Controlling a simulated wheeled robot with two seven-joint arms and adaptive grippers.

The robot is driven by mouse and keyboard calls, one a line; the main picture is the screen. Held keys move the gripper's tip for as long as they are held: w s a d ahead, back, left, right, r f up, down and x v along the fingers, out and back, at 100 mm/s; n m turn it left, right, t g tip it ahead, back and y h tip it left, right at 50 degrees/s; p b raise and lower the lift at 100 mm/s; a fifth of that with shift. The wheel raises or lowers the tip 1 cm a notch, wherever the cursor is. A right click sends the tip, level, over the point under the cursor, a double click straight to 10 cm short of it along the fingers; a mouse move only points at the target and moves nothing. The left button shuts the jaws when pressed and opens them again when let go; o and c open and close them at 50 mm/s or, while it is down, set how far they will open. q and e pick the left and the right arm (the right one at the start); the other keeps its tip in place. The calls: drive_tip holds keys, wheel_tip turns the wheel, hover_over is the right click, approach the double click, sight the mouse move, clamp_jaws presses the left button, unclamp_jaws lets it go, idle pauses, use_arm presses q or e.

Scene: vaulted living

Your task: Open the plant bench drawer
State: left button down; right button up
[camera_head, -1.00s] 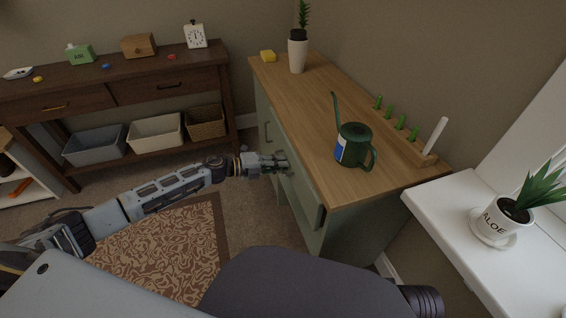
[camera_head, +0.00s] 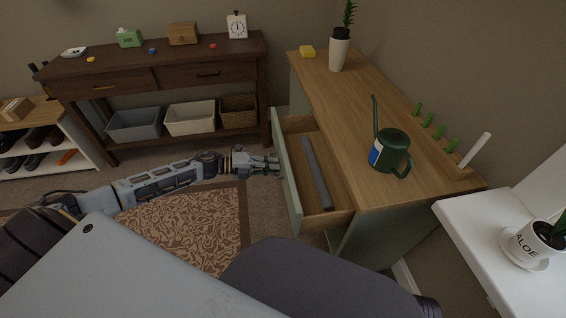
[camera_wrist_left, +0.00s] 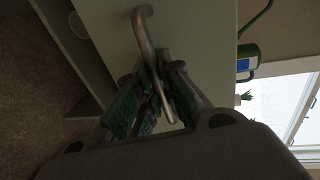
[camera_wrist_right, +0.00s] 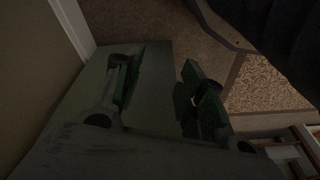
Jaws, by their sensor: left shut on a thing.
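The plant bench (camera_head: 345,110) has a wooden top and green sides. Its drawer (camera_head: 289,185) stands pulled out, and a long grey bar-like object (camera_head: 315,172) lies inside. My left gripper (camera_head: 277,163) is at the outer face of the drawer front. In the left wrist view its fingers (camera_wrist_left: 155,95) are closed around the metal handle (camera_wrist_left: 146,40). My right gripper (camera_wrist_right: 160,90) shows in the right wrist view with its fingers apart and nothing between them, close to a green panel (camera_wrist_right: 155,65).
A dark console (camera_head: 150,75) stands behind. A patterned rug (camera_head: 185,230) lies on the floor.

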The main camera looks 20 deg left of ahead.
use_arm(q)
drive_tip(key=s+a, duration=0.1)
drive_tip(key=s+a+p, duration=0.1)
drive_tip(key=a, duration=0.1)
drive_tip(key=shift+s+a+f, duration=0.1)
drive_tip(key=shift+s, duration=0.05)
use_arm(e)
drive_tip(key=shift+s+d+f, duration=0.15)
drive_tip(key=shift+d+f, duration=0.05)
drive_tip(key=shift+f, duration=0.9)
use_arm(q)
drive_tip(key=c, duration=1.8)
unclamp_jaws()
drive_tip(key=shift+c, duration=0.2)
use_arm(e)
drive_tip(key=shift+r, duration=0.15)
drive_tip(key=shift+a, duration=0.1)
use_arm(q)
drive_tip(key=shift+a, duration=0.1)
drive_tip(key=v, duration=1.1)
drive_tip(key=shift+s+a, duration=0.25)
drive_tip(key=shift+a, duration=0.05)
